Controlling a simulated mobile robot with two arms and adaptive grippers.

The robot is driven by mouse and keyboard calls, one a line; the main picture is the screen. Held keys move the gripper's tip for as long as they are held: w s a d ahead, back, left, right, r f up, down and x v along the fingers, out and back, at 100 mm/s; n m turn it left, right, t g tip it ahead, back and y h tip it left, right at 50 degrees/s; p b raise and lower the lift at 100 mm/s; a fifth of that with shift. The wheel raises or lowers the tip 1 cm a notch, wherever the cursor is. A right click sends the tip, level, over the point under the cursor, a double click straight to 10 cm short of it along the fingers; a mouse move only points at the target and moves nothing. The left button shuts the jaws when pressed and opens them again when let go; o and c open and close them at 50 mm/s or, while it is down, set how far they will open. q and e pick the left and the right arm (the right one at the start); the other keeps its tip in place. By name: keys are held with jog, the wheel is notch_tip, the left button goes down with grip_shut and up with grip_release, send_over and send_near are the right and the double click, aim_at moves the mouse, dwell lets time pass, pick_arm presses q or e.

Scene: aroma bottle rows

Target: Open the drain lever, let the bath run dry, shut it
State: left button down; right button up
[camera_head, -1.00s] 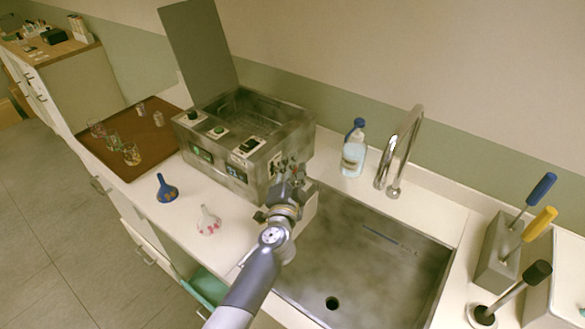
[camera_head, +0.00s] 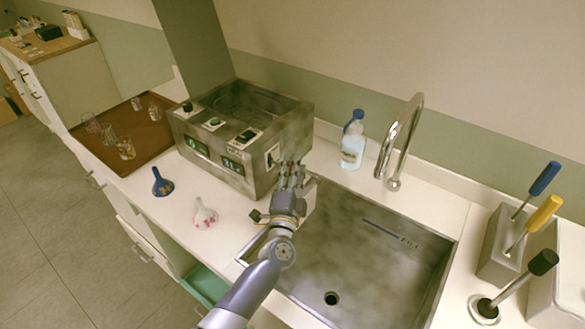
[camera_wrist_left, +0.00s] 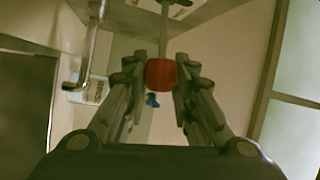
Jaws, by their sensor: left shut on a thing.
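The bath is a grey steel box (camera_head: 299,135) with its lid (camera_head: 195,45) standing up behind it and its top open. My left gripper (camera_head: 290,172) is at the bath's right side, above the sink's left edge. In the left wrist view its fingers (camera_wrist_left: 161,75) are closed around a red knob (camera_wrist_left: 161,75) on a thin rod, which looks like the drain lever. In the head view my gripper hides the lever. The water level inside the bath cannot be made out. My right gripper is not in view.
A steel sink (camera_head: 400,280) with a round drain hole (camera_head: 331,298) lies right of the bath. A tap (camera_head: 402,140) and a soap bottle (camera_head: 353,145) stand behind it. Blue (camera_head: 162,182) and white (camera_head: 204,214) funnels stand in front. Tools stand at the right.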

pick_arm(q)
jog(key=shift+f+m+t+h+b, duration=0.4)
jog(key=shift+f+m+h+b, duration=0.35)
jog(key=shift+f+m, duration=0.5)
jog(key=shift+r+m, duration=0.15)
jog(key=shift+m, duration=0.1)
jog(key=c, duration=1.3)
grip_release()
jog(key=r+v, duration=0.3)
jog(key=v, duration=1.3)
jog(key=shift+s+f, duration=0.15)
jog(key=shift+s, duration=0.55)
